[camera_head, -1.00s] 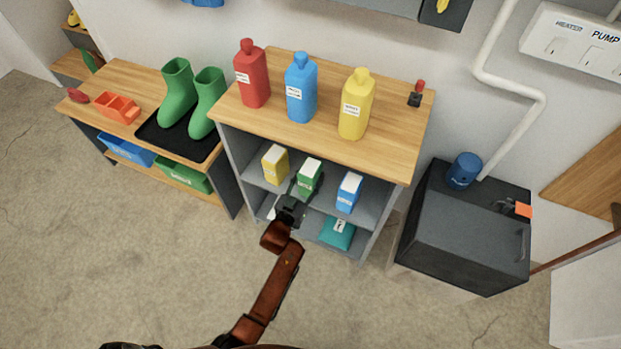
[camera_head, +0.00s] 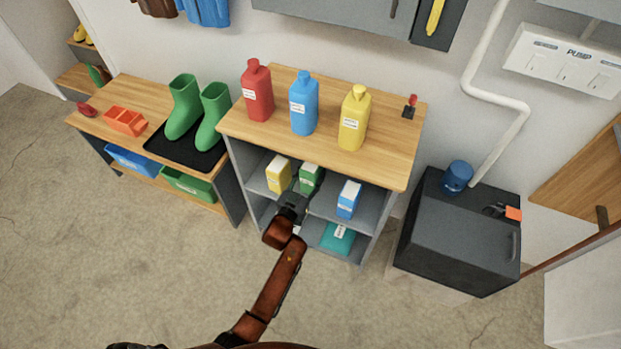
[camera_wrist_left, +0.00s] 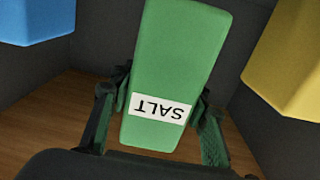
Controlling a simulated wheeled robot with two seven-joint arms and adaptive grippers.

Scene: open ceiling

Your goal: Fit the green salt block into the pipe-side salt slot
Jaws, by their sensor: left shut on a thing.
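The green salt block (camera_head: 310,176) is in the upper bay of the grey shelf unit, between a yellow block (camera_head: 278,174) and a blue block (camera_head: 348,198). My left gripper (camera_head: 300,198) reaches in from the front and is shut on it. In the left wrist view, the green block (camera_wrist_left: 178,70) stands between the two fingers (camera_wrist_left: 160,120), its SALT label upside down. The blue block (camera_wrist_left: 30,20) and the yellow block (camera_wrist_left: 295,65) are apart from it on either side. I cannot make out the salt slot. My right gripper is not in view.
The wooden top (camera_head: 390,150) of the shelf unit overhangs the bay and carries red, blue and yellow bottles. A teal package (camera_head: 338,238) lies on the lower shelf. A white pipe (camera_head: 500,98) and a dark cabinet (camera_head: 460,240) are to the right.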

